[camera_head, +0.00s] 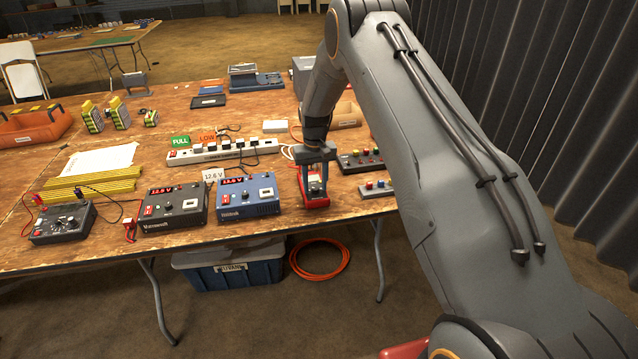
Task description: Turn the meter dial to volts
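A small red-edged device (316,203), which looks like a hand meter, lies near the front edge of the wooden table. My gripper (314,174) points down over it and hides most of its face, including any dial. The fingers are at or just above the device. I cannot tell whether they touch it or how far apart they are. A dark box (62,224) with a round knob and red and black leads stands at the table's left front. I cannot read its knob setting.
A black charger (172,207) and a blue charger (248,196) with red displays stand left of my gripper. A power strip (225,152) lies behind them. Button boxes (377,189) stand close on the right. A blue bin (230,274) and orange cable (320,259) are below the table.

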